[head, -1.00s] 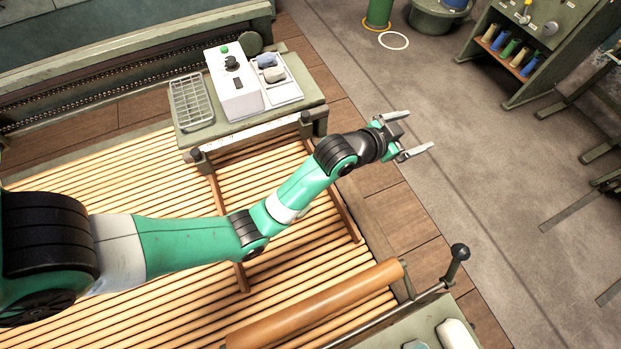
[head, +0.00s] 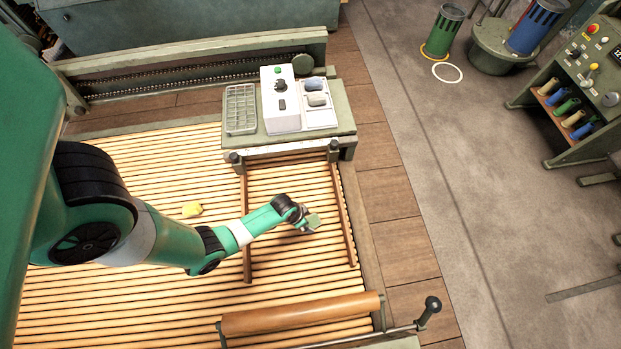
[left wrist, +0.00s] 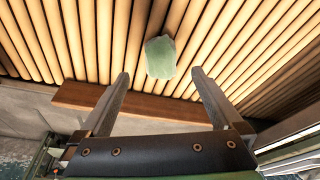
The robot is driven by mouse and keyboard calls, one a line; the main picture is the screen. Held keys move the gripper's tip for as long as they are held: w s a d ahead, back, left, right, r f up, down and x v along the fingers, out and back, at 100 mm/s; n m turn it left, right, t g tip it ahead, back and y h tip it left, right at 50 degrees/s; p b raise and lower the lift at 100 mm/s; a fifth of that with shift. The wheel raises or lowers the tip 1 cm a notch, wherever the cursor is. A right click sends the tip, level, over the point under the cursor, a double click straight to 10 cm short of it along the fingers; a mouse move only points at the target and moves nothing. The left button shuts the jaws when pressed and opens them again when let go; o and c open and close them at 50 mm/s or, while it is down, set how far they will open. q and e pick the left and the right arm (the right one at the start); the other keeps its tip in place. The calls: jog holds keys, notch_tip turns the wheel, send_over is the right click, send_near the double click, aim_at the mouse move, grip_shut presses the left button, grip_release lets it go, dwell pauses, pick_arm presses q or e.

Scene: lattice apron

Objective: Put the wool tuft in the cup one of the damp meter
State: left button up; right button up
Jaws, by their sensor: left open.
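A pale green tuft (head: 313,221) lies on the slatted lattice between two brown crossbars, right by my left gripper (head: 304,226). In the left wrist view the tuft (left wrist: 160,57) shows just ahead of the open fingertips (left wrist: 160,76), centred between them and not gripped. The damp meter (head: 281,98) is a white box with a knob and green button on a bench at the back. My right gripper is not in view.
A wire rack (head: 240,108) stands left of the meter on the green bench (head: 345,125). Brown crossbars (head: 348,225) flank the green tuft. An orange-brown roller (head: 300,314) crosses the front. The slats between the tuft and the bench are clear.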

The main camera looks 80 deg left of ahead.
aim_at(310, 222)
pick_arm(q)
jog(key=b+x, duration=0.1)
jog(key=x, duration=0.1)
jog(key=b+x, duration=0.3)
jog(key=x, duration=0.2)
jog(key=shift+w+a+b, duration=0.15)
jog(key=shift+w+b, duration=0.15)
jog(key=shift+r, duration=0.15)
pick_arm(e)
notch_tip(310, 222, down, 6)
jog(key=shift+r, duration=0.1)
pick_arm(q)
jog(key=c, duration=1.5)
jog(key=shift+r+p, duration=0.45)
notch_tip(310, 222, up, 3)
jog(key=shift+f+p, duration=0.1)
jog(key=shift+p, duration=0.9)
jog(key=s+d+r+p, duration=0.2)
jog(key=s+r+p, duration=0.1)
jog(key=s, duration=0.1)
jog(key=s+d+r+p, duration=0.3)
jog(key=s, duration=0.1)
jog(key=s+d+r+p, duration=0.2)
jog(key=s+r+p, duration=0.1)
jog(key=shift+s+d+r, duration=0.15)
jog(key=shift+s+d, duration=0.2)
jog(key=shift+s, duration=0.05)
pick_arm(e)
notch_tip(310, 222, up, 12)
